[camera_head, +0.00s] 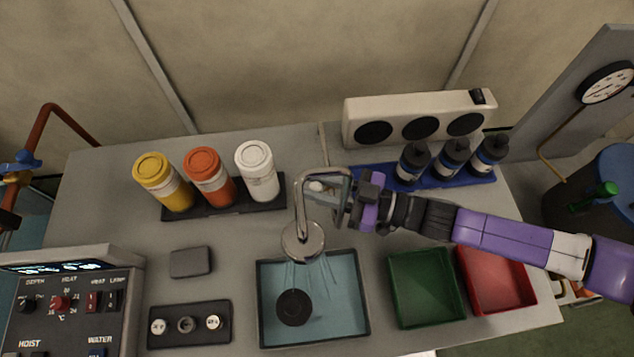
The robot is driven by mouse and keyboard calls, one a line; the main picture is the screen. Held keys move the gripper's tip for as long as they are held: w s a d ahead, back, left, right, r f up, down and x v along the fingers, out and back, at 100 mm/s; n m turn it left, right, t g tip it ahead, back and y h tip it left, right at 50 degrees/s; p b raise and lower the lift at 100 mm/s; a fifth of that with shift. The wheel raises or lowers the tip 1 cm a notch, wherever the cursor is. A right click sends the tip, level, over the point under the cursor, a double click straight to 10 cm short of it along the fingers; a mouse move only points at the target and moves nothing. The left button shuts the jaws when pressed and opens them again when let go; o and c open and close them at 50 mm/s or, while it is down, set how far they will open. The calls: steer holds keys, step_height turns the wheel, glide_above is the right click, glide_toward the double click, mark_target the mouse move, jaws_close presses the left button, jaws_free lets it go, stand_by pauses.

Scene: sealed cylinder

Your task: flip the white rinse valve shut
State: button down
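The rinse tap is a bent metal pipe (299,205) with a round shower head (302,240) over the teal basin (264,300). Thin streaks of water fall from the head into the basin. A small white knob (316,186), which looks like the rinse valve, sits beside the pipe, partly hidden. My gripper (338,198) reaches in from the right, its grey fingers close to the right of the white knob. I cannot tell whether they touch it or how far apart they are.
Yellow (164,182), orange (209,177) and white (257,171) canisters stand on a rack to the left. Dark bottles (452,158) stand in a blue tray at the right. A green bin (427,288) and red bin (497,281) lie below my arm. A dark round disc (293,307) lies in the basin.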

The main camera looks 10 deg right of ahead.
steer(key=c, duration=1.2)
jaws_free()
steer(key=shift+s+f+g+b, duration=0.1)
steer(key=shift+g+b, duration=0.2)
